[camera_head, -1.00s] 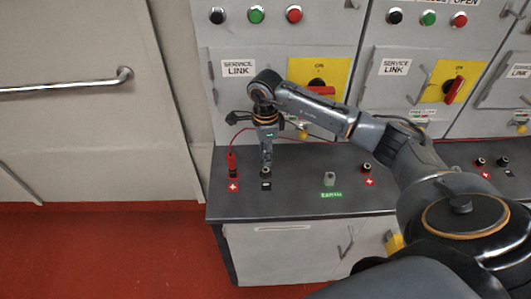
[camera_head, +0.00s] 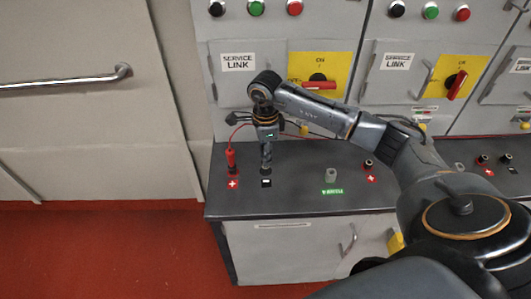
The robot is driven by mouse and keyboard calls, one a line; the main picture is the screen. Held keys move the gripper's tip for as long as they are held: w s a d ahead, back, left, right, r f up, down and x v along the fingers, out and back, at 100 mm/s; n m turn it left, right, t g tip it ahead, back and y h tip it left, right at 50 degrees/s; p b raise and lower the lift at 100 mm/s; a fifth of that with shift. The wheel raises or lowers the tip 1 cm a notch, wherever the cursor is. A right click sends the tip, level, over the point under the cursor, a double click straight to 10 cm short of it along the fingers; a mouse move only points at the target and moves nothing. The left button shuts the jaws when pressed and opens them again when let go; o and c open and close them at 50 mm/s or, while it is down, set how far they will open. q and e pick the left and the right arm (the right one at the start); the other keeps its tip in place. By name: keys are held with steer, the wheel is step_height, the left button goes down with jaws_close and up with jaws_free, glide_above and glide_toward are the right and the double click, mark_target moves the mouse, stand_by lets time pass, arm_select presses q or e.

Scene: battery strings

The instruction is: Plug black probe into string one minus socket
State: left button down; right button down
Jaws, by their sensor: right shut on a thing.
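My right gripper (camera_head: 267,163) points straight down over the string one minus socket, at the left end of the dark bench top. It is shut on the black probe, which is mostly hidden between the fingers. The socket is largely hidden under the fingertips, just behind a black minus label (camera_head: 266,183). I cannot tell whether the probe tip is inside the socket. A red probe (camera_head: 231,159) stands upright just left, behind a red plus label (camera_head: 233,184), with a red lead running up from it. My left gripper is not in view.
A grey post with a green label (camera_head: 331,192) stands on the bench (camera_head: 300,208) to the right. Another plus socket (camera_head: 368,165) is near my forearm. Behind are a yellow switch panel (camera_head: 320,66) and a service link plate (camera_head: 238,62).

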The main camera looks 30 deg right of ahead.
steer(key=shift+f+b, duration=0.65)
steer(key=shift+f, duration=0.2)
steer(key=c, duration=1.1)
jaws_free()
steer(key=shift+o, duration=0.2)
steer(key=shift+r, duration=0.15)
step_height(320, 180, up, 12)
steer(key=shift+f, duration=0.1)
